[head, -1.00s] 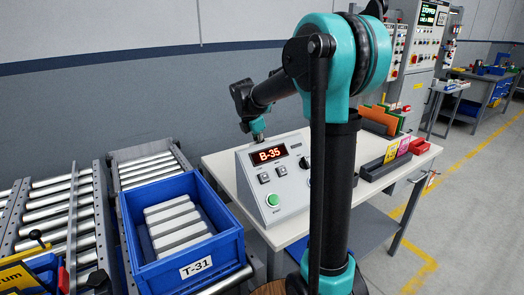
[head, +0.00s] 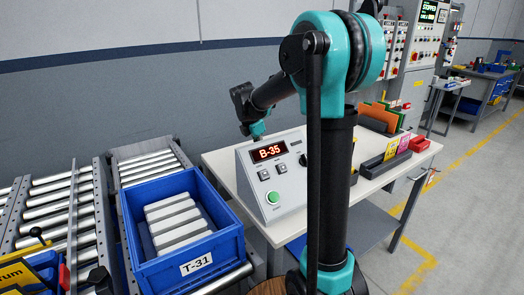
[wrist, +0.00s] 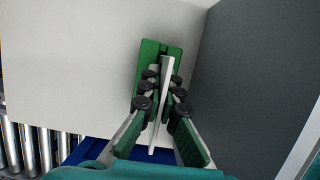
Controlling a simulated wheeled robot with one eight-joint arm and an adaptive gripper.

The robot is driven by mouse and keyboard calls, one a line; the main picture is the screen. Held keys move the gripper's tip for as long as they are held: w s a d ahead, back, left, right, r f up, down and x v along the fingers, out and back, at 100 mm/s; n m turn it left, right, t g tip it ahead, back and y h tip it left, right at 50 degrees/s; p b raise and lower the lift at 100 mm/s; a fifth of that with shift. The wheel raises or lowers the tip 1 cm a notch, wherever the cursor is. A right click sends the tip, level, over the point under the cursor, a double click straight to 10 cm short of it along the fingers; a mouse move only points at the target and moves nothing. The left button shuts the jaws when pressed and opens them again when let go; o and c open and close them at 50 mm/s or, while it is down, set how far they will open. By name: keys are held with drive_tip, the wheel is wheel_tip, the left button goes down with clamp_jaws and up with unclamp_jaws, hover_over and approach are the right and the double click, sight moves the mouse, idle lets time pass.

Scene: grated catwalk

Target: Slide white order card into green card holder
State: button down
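In the wrist view, my gripper (wrist: 163,88) is shut on the white order card (wrist: 158,118), which shows edge-on as a thin, slightly tilted strip between the fingers. The green card holder (wrist: 148,62) sits on the pale table top just beyond and under the fingertips. The card's far end overlaps the holder's slot line in the picture. I cannot tell whether its lower edge is inside the slot or above it. In the head view, the gripper, card and holder are hidden behind the control box.
The grey control box (head: 283,185) showing B-35 stands on the white table (head: 377,183). A blue bin (head: 138,238) labelled T-31 stands on rollers at left. A dark rack (head: 371,168) with coloured cards is at right. The grey wall is close behind the table.

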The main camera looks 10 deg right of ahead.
drive_tip(key=shift+f, duration=0.9)
drive_tip(key=c, duration=1.6)
unclamp_jaws()
drive_tip(key=shift+c, duration=0.2)
drive_tip(key=shift+o, duration=0.4)
drive_tip(key=o, duration=0.3)
drive_tip(key=shift+o, duration=0.2)
drive_tip(key=shift+r, duration=0.1)
drive_tip(key=shift+r, duration=3.95)
